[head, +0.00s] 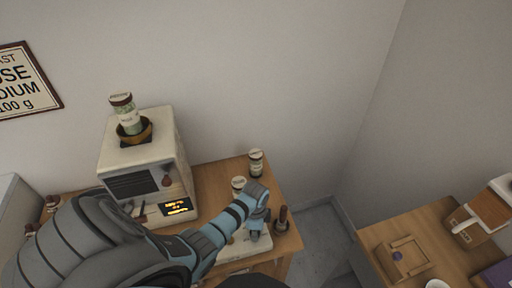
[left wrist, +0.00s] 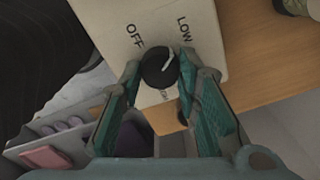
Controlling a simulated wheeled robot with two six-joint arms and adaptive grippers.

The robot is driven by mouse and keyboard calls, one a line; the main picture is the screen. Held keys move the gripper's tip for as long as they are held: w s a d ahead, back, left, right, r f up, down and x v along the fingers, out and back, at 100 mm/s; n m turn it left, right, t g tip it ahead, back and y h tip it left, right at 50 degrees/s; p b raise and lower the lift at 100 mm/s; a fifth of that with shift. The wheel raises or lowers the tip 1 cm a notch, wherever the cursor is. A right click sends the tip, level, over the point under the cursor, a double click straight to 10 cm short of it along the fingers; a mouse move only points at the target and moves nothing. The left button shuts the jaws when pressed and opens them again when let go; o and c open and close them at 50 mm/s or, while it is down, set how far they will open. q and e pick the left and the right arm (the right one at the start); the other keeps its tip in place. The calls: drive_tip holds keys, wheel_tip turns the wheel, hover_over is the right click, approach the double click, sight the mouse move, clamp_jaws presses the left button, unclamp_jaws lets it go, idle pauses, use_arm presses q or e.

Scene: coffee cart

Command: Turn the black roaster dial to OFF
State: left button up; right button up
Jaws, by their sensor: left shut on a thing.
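The black roaster dial (left wrist: 159,68) sits on a pale control box (left wrist: 110,15) marked OFF and LOW in the left wrist view. Its white pointer line slants toward the LOW side, between the two labels. My left gripper (left wrist: 160,66) is shut on the dial, with one teal finger on each side of it. In the head view my left gripper (head: 258,222) is over the pale box (head: 238,250) at the table's right part, and the dial is hidden there. My right gripper is not in view.
A cream roaster machine (head: 150,160) with a lit display (head: 177,207) stands on the wooden table (head: 214,176). Another canister (head: 256,162) stands behind my gripper. A dark red-brown handled item (head: 282,220) stands close right.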

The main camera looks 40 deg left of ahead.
use_arm(q)
drive_tip(key=n, duration=0.7)
drive_tip(key=shift+s+f, duration=0.15)
drive_tip(key=shift+s, duration=0.05)
drive_tip(key=n, duration=0.6)
drive_tip(key=shift+n, duration=0.3)
drive_tip(key=o, duration=1.2)
drive_tip(key=shift+a, duration=0.1)
drive_tip(key=shift+w, duration=0.1)
